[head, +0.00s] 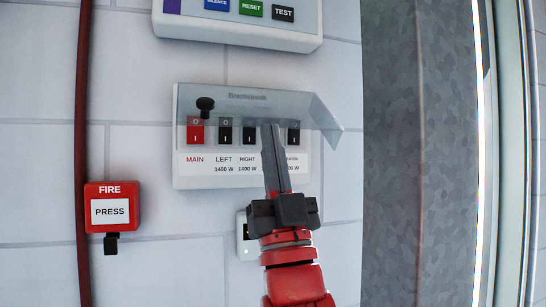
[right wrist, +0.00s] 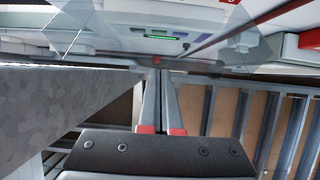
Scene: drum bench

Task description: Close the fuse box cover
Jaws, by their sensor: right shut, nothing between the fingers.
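The fuse box (head: 190,168) is a white wall box with a red MAIN switch (head: 195,133) and several black switches in a row. Its clear cover (head: 240,97) is hinged along the top and hangs partly over the switches, tilted out from the box. A black knob (head: 205,104) sits at the cover's left part. My right gripper (head: 271,130) is shut and empty, its fingers pointing up in front of the switches near the cover's lower edge. Whether it touches the cover I cannot tell. The cover also shows above the fingertips in the right wrist view (right wrist: 225,52). My left gripper is out of view.
A panel (head: 300,38) with SILENCE, RESET and TEST buttons is mounted above. A red FIRE call box (head: 112,207) and a red pipe (head: 82,150) are at the left. A small wall plate (head: 242,240) is partly behind my right gripper. A grey speckled panel (head: 390,150) stands at the right.

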